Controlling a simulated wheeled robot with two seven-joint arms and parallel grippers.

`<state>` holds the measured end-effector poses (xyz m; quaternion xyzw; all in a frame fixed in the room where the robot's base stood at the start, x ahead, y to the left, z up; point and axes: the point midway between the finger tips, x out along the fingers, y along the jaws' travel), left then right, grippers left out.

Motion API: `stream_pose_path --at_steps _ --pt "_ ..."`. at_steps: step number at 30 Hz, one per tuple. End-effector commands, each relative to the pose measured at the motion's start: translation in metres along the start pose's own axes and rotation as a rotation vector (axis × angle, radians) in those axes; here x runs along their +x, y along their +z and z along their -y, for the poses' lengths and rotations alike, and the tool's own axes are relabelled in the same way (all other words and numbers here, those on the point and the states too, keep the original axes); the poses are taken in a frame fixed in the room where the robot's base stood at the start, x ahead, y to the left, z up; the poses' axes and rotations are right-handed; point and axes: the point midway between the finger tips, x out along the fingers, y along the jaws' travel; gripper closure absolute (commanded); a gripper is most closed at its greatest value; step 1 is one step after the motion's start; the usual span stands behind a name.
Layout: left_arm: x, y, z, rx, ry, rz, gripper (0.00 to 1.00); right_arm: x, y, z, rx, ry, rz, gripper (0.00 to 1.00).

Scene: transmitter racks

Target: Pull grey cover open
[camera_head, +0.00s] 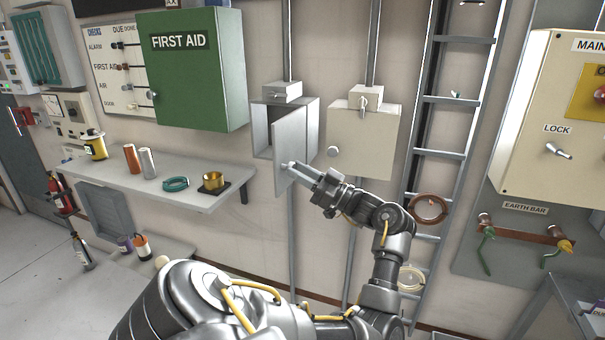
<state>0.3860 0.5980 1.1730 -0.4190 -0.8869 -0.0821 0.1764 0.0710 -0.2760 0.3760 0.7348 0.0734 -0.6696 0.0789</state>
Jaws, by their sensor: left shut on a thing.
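The grey cover (290,145) belongs to the left wall box (309,113) and stands swung outward from it. The dark inside of the box shows to the left of the cover. My left gripper (294,167) reaches up from the lower right and is shut on the grey cover at its lower part. The fingertips hide the exact spot that they hold. My right gripper is not in view.
A closed cream box (362,140) with a round knob is just right of the open one. A green first aid cabinet (196,75) and a shelf (215,200) with small items are at left. A ladder (443,155) and an earth bar (525,230) are at right.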

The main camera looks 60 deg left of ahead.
Motion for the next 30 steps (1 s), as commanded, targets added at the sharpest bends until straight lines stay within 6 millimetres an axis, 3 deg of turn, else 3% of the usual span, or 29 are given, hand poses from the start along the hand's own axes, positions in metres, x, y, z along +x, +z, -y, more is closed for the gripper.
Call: stream_pose_path --at_steps 1,2,6,17,30 --pt "0.001 -0.002 0.000 -0.003 0.000 -0.003 1.00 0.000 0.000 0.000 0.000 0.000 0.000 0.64" --pt "0.001 -0.002 0.000 -0.004 0.000 -0.003 0.68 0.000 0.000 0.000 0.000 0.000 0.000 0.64" --pt "0.000 -0.002 -0.001 -0.004 0.001 -0.002 0.51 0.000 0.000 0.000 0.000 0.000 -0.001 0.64" --pt "-0.008 0.001 -0.001 -0.003 0.004 -0.001 0.51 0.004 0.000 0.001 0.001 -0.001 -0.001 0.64" --pt "-0.088 0.003 -0.001 -0.004 0.004 0.000 0.51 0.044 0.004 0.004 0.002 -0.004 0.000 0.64"
